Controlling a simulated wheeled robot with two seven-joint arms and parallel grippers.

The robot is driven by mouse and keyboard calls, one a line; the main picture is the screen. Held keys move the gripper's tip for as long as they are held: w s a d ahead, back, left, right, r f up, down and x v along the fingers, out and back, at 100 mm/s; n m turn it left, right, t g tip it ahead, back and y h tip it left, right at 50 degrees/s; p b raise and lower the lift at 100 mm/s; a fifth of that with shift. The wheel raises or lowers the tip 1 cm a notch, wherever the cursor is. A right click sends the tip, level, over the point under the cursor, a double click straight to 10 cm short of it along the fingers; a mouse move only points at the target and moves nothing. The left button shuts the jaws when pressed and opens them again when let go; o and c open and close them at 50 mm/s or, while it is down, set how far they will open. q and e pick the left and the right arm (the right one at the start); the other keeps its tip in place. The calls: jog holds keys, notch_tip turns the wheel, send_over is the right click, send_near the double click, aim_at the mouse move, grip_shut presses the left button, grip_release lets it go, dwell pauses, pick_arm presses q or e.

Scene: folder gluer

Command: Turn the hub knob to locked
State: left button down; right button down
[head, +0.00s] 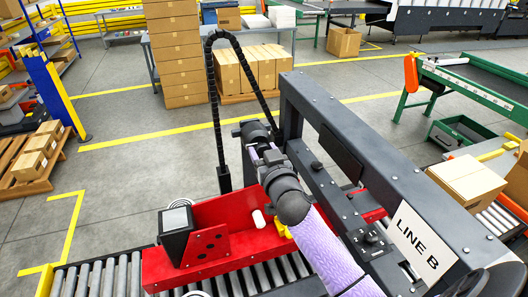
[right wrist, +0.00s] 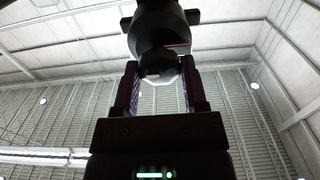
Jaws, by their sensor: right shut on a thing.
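The hub knob is a dark, rounded piece (right wrist: 158,30) in the right wrist view, on a dark mount at the top. My right gripper (right wrist: 160,68) has its two purple fingers on either side of the knob's lower end and is shut on it. In the head view my right gripper (head: 262,150) reaches away from me past the machine's dark beam, and the dark knob (head: 254,131) shows at its far end. The gripper and wrist hide part of the knob. I cannot read any lock mark or the knob's angle. My left gripper is not in view.
A dark frame beam (head: 380,170) with a LINE B sign (head: 422,241) runs close along the right of my arm. A red tray-like machine part (head: 235,225) sits over the rollers (head: 100,275) below. A black cable loop (head: 213,100) rises behind. Open floor lies at left.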

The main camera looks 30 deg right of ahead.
jog(key=shift+a+f+n+p, duration=0.15)
jog(key=shift+n+p, duration=0.2)
jog(key=shift+n, duration=4.1)
jog(key=shift+a+f+n+p, duration=0.1)
jog(key=shift+n+p, duration=0.25)
jog(key=shift+n, duration=4.1)
jog(key=shift+c, duration=0.8)
grip_release()
